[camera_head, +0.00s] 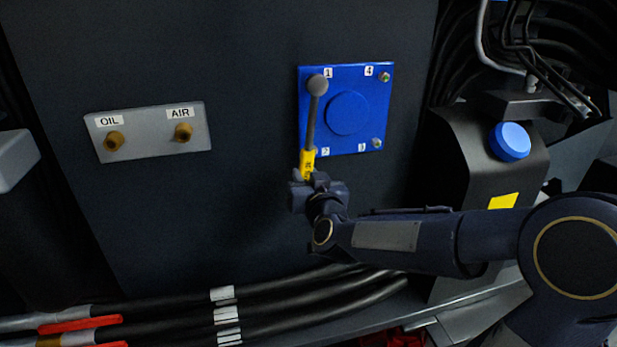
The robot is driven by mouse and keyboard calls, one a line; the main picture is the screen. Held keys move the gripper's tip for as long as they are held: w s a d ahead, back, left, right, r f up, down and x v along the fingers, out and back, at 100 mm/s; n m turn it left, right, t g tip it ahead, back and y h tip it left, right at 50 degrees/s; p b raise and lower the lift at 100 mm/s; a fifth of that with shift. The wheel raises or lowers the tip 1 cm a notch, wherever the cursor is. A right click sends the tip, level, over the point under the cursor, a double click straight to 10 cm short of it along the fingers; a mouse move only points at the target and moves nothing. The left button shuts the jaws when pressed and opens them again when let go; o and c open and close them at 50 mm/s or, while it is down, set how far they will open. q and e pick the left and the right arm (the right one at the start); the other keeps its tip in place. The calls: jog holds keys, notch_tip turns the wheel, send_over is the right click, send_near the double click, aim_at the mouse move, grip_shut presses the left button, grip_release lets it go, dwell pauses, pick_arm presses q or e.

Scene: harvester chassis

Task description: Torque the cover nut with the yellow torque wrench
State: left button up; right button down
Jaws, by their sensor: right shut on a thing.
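The blue cover plate (375,111) with a round raised centre is on the dark panel, with corners labelled 1 to 4. Nuts show at corner 4 (385,77) and corner 3 (377,143). The torque wrench (309,125) has a grey shaft and a yellow handle. It stands nearly upright along the plate's left edge, its round head over the corner by label 1, hiding any nut there. I cannot tell whether the head is seated. My right gripper (308,178) is shut on the yellow handle below the plate. My left gripper is not in view.
A grey plate (148,143) with OIL and AIR brass fittings is on the panel at left. Black hoses (270,311) run along the bottom. A blue cap (510,141) sits on a dark housing at right. The panel between the fittings and cover is clear.

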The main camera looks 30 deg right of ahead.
jog(key=shift+a+r, duration=0.15)
jog(key=shift+d, duration=0.35)
jog(key=shift+s, duration=0.1)
jog(key=shift+s, duration=0.1)
jog(key=p+v, duration=0.2)
jog(key=v, duration=0.8)
jog(key=shift+s+a+f, duration=0.15)
jog(key=shift+s+f, duration=0.15)
jog(key=shift+s, duration=0.05)
dwell(1.4)
